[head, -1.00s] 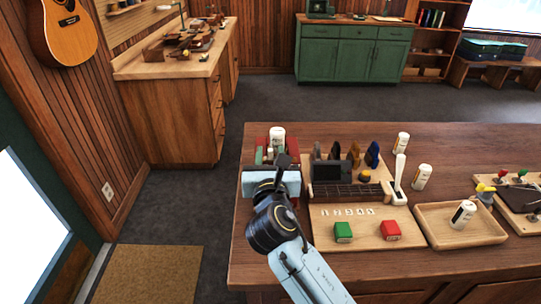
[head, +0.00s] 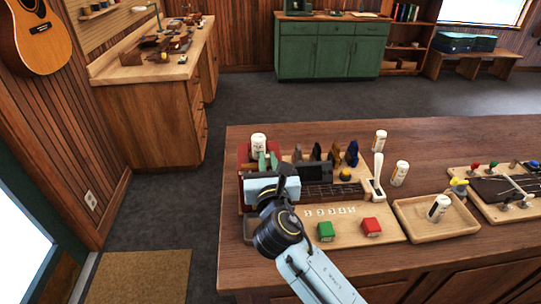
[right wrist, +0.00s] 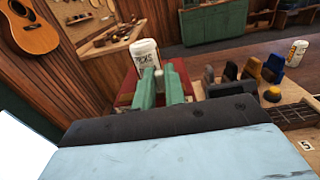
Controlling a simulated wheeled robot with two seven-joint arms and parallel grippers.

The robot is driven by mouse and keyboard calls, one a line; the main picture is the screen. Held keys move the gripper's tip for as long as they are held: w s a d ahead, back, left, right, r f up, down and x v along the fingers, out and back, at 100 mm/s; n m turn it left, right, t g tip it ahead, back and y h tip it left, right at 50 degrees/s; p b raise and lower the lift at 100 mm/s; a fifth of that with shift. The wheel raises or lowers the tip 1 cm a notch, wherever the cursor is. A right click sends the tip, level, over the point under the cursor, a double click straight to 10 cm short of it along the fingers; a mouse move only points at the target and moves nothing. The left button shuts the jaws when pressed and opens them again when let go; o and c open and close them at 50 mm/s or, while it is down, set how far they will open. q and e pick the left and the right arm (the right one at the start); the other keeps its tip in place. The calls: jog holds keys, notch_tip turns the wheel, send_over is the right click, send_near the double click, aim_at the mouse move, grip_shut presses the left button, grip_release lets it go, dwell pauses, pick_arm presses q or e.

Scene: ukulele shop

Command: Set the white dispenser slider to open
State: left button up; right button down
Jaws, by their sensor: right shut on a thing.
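A white bottle-like dispenser (head: 258,146) stands upright at a red stand (head: 243,157) on the left of the table. My left gripper is out of view.
Dark holders (head: 333,155) and a white lever (head: 377,178) stand right of the gripper. A wooden tray (head: 460,225) holds a bottle.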

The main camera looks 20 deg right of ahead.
jog(key=shift+d, duration=0.15)
jog(key=c, duration=1.5)
grip_release()
jog(key=shift+s+d, duration=0.1)
jog(key=shift+d, duration=0.05)
jog(key=shift+o, duration=0.2)
jog(key=shift+s+a, duration=0.2)
jog(key=shift+s, duration=0.05)
jog(key=s+a+b, duration=0.1)
jog(key=s+a, duration=0.1)
jog(key=s, duration=1)
jog(key=shift+s+a, duration=0.2)
jog(key=shift+s, duration=0.1)
